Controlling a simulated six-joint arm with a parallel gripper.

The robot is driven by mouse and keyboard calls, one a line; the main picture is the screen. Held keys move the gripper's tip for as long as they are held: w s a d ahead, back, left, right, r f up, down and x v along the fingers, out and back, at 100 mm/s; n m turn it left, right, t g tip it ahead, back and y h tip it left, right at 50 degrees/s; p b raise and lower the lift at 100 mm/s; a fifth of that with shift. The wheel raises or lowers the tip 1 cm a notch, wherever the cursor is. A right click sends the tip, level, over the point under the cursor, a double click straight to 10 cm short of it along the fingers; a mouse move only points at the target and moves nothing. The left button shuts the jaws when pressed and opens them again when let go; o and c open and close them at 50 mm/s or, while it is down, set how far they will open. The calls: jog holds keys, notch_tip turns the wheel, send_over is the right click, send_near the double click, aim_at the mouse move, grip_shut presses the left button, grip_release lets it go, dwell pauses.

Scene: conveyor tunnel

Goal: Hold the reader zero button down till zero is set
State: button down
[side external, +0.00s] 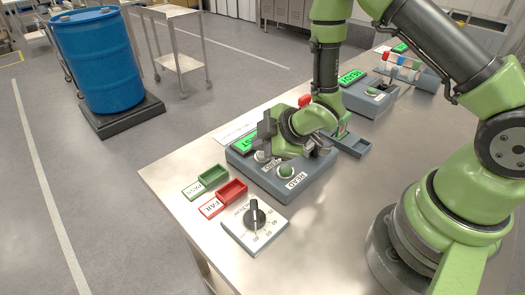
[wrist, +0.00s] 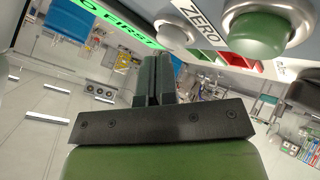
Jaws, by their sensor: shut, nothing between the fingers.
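The near reader (side external: 285,185) is a grey box on the steel table. Its lit green display (side external: 243,143) reads "O FIRST" in the wrist view (wrist: 112,25), the start cut off. A pale button (wrist: 170,32) in a metal ring sits beside the ZERO label (wrist: 197,22). A green button (wrist: 258,35) is to its right; it also shows in the side view (side external: 286,171), near a READ label. My gripper (wrist: 158,62) is shut and empty, its fingertips close to the pale button. Contact cannot be told. My wrist hides part of the reader in the side view.
A green PASS tray (side external: 213,176), a red FAIL tray (side external: 231,190) and a dial box (side external: 254,225) lie in front of the reader. A second reader (side external: 372,97) and a tube rack (side external: 405,70) stand behind. A blue drum (side external: 97,62) stands off the table.

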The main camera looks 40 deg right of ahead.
aim_at(262, 154)
jog(key=shift+f, duration=0.45)
dwell(0.3)
jog(key=shift+r, duration=0.15)
dwell(2.6)
jog(key=shift+r, duration=0.85)
jog(key=shift+r, duration=2.5)
